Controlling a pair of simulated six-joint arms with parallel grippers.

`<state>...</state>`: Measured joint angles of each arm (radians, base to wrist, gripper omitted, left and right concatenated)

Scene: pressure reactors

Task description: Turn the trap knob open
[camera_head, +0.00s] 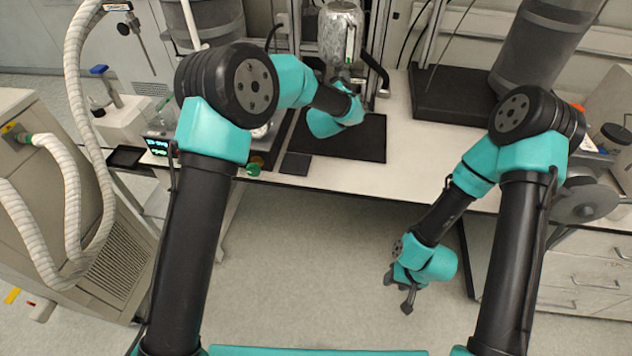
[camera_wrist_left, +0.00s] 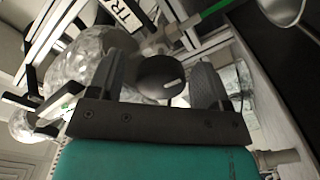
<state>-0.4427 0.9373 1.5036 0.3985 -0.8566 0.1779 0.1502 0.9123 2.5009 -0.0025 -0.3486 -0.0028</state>
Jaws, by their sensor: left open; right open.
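The trap knob (camera_wrist_left: 158,76) is round and black with a short white mark. It shows in the left wrist view between the two fingers of my left gripper (camera_wrist_left: 164,68), which is open with one finger on each side. I cannot tell whether the fingers touch it. A label reading "TR" (camera_wrist_left: 124,12), partly cut off, is above the knob. In the head view my left arm hides the knob and the left fingers. My right gripper (camera_head: 403,294) is open and empty, low in front of the bench above the floor.
A foil-like silvery vessel (camera_head: 341,38) stands at the back of the bench, above a black mat (camera_head: 365,138). Clear, shiny glassware (camera_wrist_left: 90,60) and metal rods crowd the knob. A ribbed white hose (camera_head: 75,120) hangs at the left.

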